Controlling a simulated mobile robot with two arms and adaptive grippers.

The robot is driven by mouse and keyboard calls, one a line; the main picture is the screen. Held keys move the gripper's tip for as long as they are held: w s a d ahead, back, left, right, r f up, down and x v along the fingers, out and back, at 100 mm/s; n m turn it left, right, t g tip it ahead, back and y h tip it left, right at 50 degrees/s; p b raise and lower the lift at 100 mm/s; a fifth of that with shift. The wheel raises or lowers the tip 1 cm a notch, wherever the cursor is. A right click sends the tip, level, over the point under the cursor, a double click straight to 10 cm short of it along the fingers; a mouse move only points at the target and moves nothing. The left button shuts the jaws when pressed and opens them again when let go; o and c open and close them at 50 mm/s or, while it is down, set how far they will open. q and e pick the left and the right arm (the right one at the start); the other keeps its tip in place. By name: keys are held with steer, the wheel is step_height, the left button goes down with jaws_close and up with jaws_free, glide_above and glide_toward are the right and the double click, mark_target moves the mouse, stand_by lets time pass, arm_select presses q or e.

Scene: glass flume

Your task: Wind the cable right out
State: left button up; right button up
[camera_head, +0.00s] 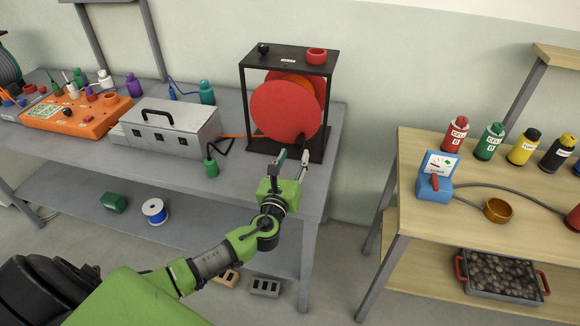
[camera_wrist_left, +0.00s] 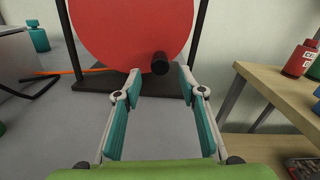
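A red cable drum (camera_head: 283,112) stands in a black frame (camera_head: 243,95) at the right end of the grey bench. It fills the top of the left wrist view (camera_wrist_left: 115,35). A black crank knob (camera_wrist_left: 160,63) sticks out from the drum's lower right face. An orange cable (camera_head: 233,136) runs left from the drum along the bench; it also shows in the left wrist view (camera_wrist_left: 60,72). My left gripper (camera_head: 293,157) is open and empty in front of the drum. In the left wrist view its fingertips (camera_wrist_left: 161,78) straddle the knob's line; contact cannot be told. My right gripper is out of view.
A grey metal box (camera_head: 175,127) and a green bottle (camera_head: 210,167) stand left of the drum. A red ring (camera_head: 316,56) sits on the frame's top. A wooden table (camera_head: 405,190) stands at right, across a gap.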

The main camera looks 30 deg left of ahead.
arm_select(q)
steer(key=shift+v, duration=1.9)
